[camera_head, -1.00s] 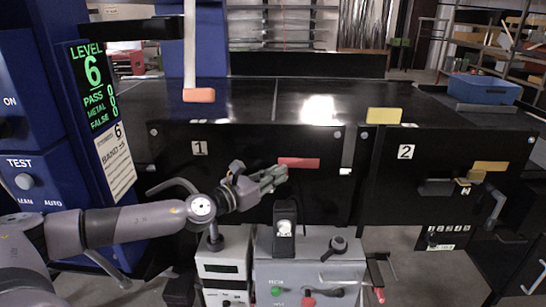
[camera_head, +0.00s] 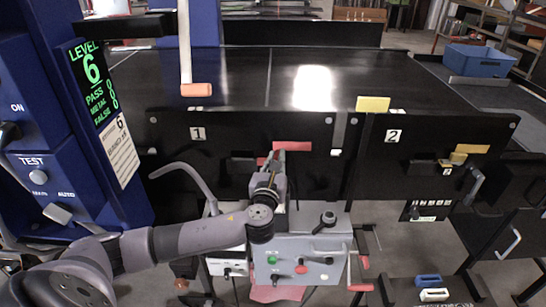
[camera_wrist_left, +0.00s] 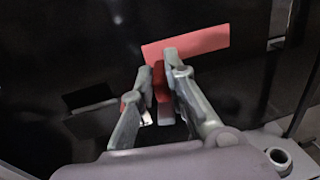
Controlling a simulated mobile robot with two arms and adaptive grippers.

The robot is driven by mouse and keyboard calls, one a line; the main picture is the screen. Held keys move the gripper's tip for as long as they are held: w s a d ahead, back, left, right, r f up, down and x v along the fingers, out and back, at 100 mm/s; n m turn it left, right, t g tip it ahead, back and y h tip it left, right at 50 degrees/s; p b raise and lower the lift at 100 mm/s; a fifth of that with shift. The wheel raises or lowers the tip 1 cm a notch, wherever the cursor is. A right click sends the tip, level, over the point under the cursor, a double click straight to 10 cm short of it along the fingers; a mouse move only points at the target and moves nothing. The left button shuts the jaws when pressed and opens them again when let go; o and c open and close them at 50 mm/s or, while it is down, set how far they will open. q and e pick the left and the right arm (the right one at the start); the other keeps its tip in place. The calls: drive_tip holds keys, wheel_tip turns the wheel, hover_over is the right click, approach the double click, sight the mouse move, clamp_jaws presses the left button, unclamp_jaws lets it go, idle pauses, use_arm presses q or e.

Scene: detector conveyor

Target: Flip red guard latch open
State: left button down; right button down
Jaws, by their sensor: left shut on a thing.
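The red guard latch (camera_wrist_left: 161,82) shows in the left wrist view as a small red piece between my left fingers. My left gripper (camera_wrist_left: 158,92) is shut on it, with one finger on each side. In the head view, my left gripper (camera_head: 274,163) reaches the black front panel (camera_head: 225,133) right of the number 1, just below a flat red plate (camera_head: 291,146). That red plate also shows above the fingertips in the left wrist view (camera_wrist_left: 187,43). The latch is mostly hidden behind my fingers in the head view. My right gripper is not in view.
A grey control box (camera_head: 292,248) with knobs stands just below my left gripper. A blue cabinet (camera_head: 60,190) with a LEVEL 6 display is at the left. Panel 2 has a yellow plate (camera_head: 373,104) and a black handle (camera_head: 424,166). A blue bin (camera_head: 478,60) stands at the right.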

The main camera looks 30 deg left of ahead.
use_arm(q)
drive_tip(key=shift+w+d+n+g+y, duration=0.1)
drive_tip(key=shift+n+g+y, duration=0.25)
drive_tip(key=shift+y, duration=0.2)
drive_tip(key=shift+w+d+n+g+y, duration=0.1)
drive_tip(key=shift+n+g+y, duration=0.15)
drive_tip(key=shift+n+y, duration=0.25)
drive_tip(key=shift+r+y, duration=0.1)
drive_tip(key=shift+y, duration=0.25)
drive_tip(key=c, duration=1.9)
unclamp_jaws()
drive_tip(key=v, duration=1.2)
